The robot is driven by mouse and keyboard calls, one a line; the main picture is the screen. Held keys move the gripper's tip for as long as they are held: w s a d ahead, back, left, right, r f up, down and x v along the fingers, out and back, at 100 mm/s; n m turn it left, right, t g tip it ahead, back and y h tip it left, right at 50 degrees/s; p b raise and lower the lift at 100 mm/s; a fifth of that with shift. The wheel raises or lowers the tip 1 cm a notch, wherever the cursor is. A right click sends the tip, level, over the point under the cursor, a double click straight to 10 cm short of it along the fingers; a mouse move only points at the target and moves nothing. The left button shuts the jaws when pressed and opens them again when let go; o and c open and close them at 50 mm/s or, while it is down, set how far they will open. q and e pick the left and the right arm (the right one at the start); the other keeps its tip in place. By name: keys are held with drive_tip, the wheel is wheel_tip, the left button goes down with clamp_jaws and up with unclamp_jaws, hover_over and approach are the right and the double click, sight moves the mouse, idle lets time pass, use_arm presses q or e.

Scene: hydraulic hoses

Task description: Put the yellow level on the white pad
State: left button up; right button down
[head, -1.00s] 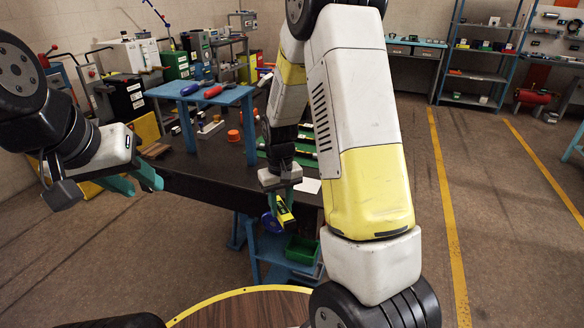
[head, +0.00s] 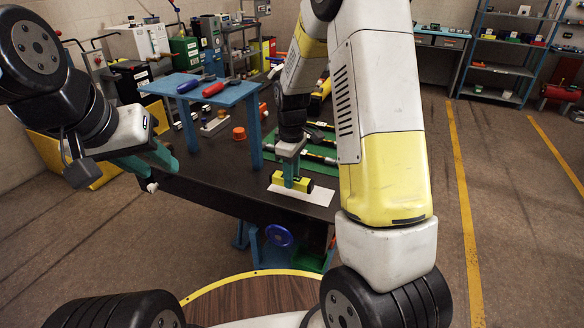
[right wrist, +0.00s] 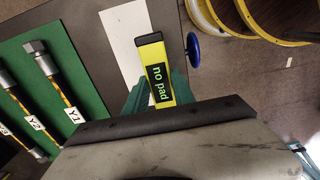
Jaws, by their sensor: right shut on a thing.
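The yellow level (head: 306,184) is between the fingers of my right gripper (head: 290,180), above or on the left part of the white pad (head: 318,196). In the right wrist view the level (right wrist: 153,52) has a dark label reading "no pad" and overlaps one side of the pad (right wrist: 124,45). I cannot tell whether the level touches the pad. The gripper hides part of the level. My left gripper (head: 153,162) is open and empty, off the dark table's left end.
A green mat (right wrist: 55,80) with labelled hoses lies beside the pad. A blue raised shelf (head: 205,92) with tools stands at the left of the dark table (head: 225,185). A blue handwheel (head: 279,235) is below the table's front edge.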

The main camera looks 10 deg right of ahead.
drive_tip(key=w+d, duration=0.2)
drive_tip(key=d, duration=0.1)
drive_tip(key=shift+f, duration=0.15)
drive_tip(key=shift+w+d+f, duration=0.1)
drive_tip(key=shift+d+f, duration=0.1)
drive_tip(key=shift+f, duration=1.6)
drive_tip(key=c, duration=1.1)
unclamp_jaws()
drive_tip(key=shift+f, duration=0.1)
drive_tip(key=shift+o, duration=0.2)
wheel_tip(320, 180, up, 12)
wheel_tip(320, 180, up, 12)
drive_tip(key=m+t+y, duration=0.2)
drive_tip(key=m+t, duration=0.1)
drive_tip(key=m, duration=0.2)
hover_over(301, 180)
drive_tip(key=s, duration=0.7)
drive_tip(key=s+r+m+t, duration=0.1)
drive_tip(key=s+m, duration=0.1)
drive_tip(key=s, duration=0.4)
drive_tip(key=s+a+r+m+t, duration=0.1)
drive_tip(key=s+r+m+t, duration=0.1)
drive_tip(key=s, duration=0.5)
drive_tip(key=shift+s+m, duration=0.25)
drive_tip(key=shift+m, duration=0.55)
